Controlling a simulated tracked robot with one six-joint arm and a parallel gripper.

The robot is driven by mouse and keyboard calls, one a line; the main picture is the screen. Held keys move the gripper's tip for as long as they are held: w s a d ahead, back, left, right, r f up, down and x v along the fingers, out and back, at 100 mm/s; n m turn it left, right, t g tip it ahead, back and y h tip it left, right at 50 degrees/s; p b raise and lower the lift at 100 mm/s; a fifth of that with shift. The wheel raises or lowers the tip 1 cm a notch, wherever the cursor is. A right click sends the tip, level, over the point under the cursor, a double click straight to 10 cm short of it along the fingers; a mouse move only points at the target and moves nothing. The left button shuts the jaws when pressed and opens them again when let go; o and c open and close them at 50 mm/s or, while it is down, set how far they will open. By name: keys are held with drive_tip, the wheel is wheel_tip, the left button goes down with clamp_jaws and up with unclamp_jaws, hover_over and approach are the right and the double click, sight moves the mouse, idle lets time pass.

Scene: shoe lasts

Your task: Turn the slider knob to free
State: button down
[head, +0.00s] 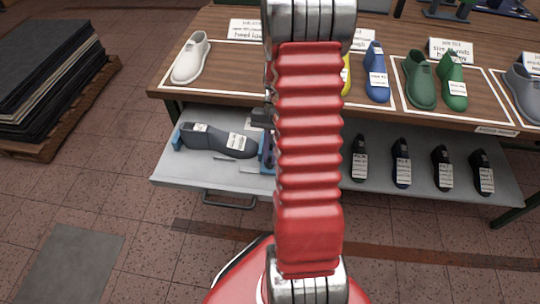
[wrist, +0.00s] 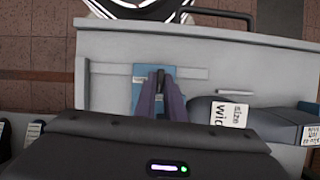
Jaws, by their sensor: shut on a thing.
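A blue slider (wrist: 140,72) sits on a pale rail (wrist: 192,73) on the grey drawer floor in the wrist view. My gripper (wrist: 160,76) is over the slider, its two fingers closed together on a small dark knob that is mostly hidden between them. A dark grey shoe last (head: 220,140) with white labels lies to the left of the slider in the head view. It also shows to the right of my gripper in the wrist view (wrist: 265,123). A blue end block (head: 177,137) stands at its far end. My red arm hides most of the gripper in the head view. No free mark is legible.
The drawer (head: 190,176) is pulled out below the wooden display table (head: 215,77). White, blue and green shoe lasts stand on the table. Several dark lasts stand on the shelf to the right. A stack of black sheets (head: 50,75) lies at the left. The floor in front is clear.

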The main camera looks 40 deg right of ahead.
drive_tip(key=shift+s+a+f+n, duration=0.1)
drive_tip(key=shift+s+a+n, duration=0.05)
drive_tip(key=shift+n, duration=0.45)
drive_tip(key=c, duration=1.8)
unclamp_jaws()
drive_tip(key=shift+c, duration=0.2)
drive_tip(key=v, duration=1.4)
drive_tip(key=shift+w, duration=0.35)
drive_tip(key=shift+f, duration=0.15)
